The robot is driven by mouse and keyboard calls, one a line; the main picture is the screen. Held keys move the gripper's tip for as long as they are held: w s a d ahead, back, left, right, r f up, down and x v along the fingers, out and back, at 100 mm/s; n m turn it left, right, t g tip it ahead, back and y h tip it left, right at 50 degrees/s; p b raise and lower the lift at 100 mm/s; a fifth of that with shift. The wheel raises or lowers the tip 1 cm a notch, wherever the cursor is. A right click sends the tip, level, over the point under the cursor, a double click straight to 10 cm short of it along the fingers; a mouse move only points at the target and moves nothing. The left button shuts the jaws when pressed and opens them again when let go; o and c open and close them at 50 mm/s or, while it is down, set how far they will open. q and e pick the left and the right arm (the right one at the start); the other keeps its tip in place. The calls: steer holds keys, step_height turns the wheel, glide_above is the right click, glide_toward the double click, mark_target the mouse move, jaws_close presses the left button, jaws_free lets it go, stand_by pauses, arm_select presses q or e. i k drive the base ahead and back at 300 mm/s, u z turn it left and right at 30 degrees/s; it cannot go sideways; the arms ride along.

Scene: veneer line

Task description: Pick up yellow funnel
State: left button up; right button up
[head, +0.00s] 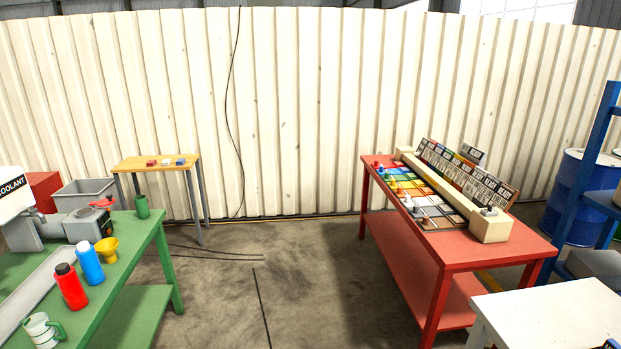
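The yellow funnel (107,247) stands on the green table (133,250) at the left of the head view. It is near the table's right part, just behind and to the right of a blue bottle (90,263). Its wide mouth faces up, and nothing visibly covers it.
A red table (480,251) with a panel stands at right, a white table (551,318) at lower right. Open floor (262,300) lies between.

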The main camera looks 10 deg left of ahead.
mark_target(107, 247)
steer(key=u, duration=0.2)
steer(key=i, duration=1.9)
steer(key=u, duration=1.1)
steer(key=i, duration=1.15)
steer(key=u, duration=1.7)
steer(key=i, duration=0.85)
steer(key=u, duration=0.45)
